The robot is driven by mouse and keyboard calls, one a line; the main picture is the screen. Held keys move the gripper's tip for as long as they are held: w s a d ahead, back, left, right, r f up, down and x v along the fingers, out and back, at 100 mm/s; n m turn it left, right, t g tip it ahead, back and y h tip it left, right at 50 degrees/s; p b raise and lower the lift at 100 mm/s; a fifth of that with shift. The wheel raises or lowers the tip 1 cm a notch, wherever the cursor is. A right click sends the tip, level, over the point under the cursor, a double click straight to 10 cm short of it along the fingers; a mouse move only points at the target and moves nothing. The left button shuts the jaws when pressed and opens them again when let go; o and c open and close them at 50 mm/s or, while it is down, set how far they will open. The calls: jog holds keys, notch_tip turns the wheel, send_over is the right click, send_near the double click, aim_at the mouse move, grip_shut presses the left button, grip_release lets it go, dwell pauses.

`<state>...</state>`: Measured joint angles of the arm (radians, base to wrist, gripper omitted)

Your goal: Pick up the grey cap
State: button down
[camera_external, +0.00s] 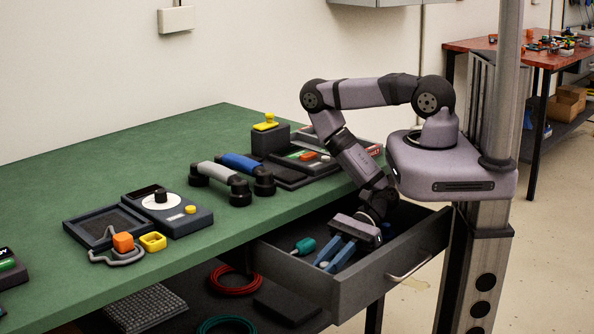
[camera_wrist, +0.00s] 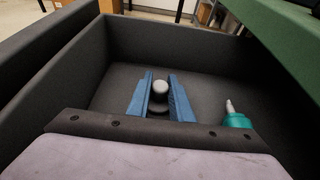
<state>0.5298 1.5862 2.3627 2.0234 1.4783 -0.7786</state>
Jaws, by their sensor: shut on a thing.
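The grey cap (camera_wrist: 160,87) shows in the wrist view as a small rounded grey knob with a darker part under it. It sits between the two blue fingers of my gripper (camera_wrist: 161,94), inside the open drawer (camera_wrist: 108,76). My gripper (camera_external: 332,256) is shut on the cap, low in the drawer. I cannot tell whether the cap still touches the drawer floor.
A teal-handled tool (camera_wrist: 236,119) lies in the drawer right of my gripper; it also shows in the external view (camera_external: 303,246). The drawer walls (camera_external: 397,264) surround my gripper.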

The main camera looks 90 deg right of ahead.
aim_at(324, 264)
notch_tip(324, 264, up, 10)
jog(key=p, duration=0.9)
